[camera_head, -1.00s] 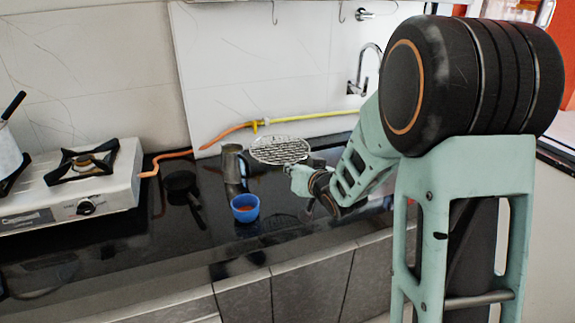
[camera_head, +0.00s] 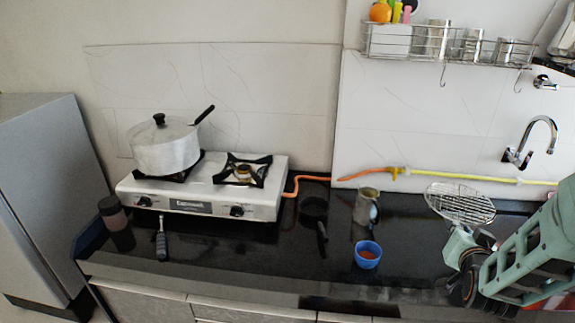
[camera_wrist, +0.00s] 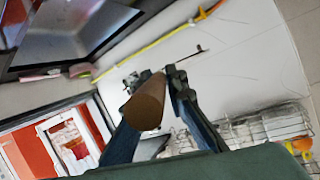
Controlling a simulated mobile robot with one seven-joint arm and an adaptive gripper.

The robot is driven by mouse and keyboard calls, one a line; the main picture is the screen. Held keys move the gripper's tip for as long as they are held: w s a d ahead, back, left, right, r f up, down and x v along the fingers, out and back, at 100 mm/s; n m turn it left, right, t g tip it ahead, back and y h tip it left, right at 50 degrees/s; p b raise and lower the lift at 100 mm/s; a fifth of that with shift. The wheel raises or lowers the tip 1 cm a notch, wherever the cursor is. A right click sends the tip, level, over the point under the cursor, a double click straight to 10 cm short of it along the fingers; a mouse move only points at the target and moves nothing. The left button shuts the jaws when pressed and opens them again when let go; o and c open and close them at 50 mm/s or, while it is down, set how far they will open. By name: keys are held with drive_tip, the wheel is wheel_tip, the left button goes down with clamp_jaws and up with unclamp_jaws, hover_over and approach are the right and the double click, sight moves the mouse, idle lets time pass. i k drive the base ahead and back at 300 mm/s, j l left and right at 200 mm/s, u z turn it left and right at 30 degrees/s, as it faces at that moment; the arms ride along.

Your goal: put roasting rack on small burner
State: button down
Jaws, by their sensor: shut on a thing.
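The roasting rack (camera_head: 461,202) is a round wire grid at the right of the head view, beside the wall. My gripper (camera_head: 464,240) is just in front of it, its fingers hard to make out there. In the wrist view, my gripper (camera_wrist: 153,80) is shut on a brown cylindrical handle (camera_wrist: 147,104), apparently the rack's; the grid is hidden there. The small burner (camera_head: 243,171) is the bare right burner of the white stove (camera_head: 205,198), with a black pot support, far to the left of the rack.
A lidded pot (camera_head: 165,148) covers the stove's left burner. A dark pan (camera_head: 313,210), a metal jug (camera_head: 366,206) and a blue bowl (camera_head: 367,255) stand between stove and rack. An orange and yellow hose (camera_head: 440,174) runs along the wall. A wire shelf (camera_head: 450,47) hangs above.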

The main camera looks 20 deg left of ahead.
sight(238, 182)
drive_tip(key=j+z, duration=0.1)
drive_tip(key=j, duration=0.45)
drive_tip(key=j+z, duration=0.1)
drive_tip(key=j, duration=0.45)
drive_tip(key=k+j, duration=0.15)
drive_tip(key=j, duration=0.4)
drive_tip(key=j+z, duration=0.15)
drive_tip(key=j, duration=0.45)
drive_tip(key=k+j+z, duration=0.1)
drive_tip(key=j, duration=0.4)
drive_tip(key=k+j+z, duration=0.1)
drive_tip(key=j, duration=0.45)
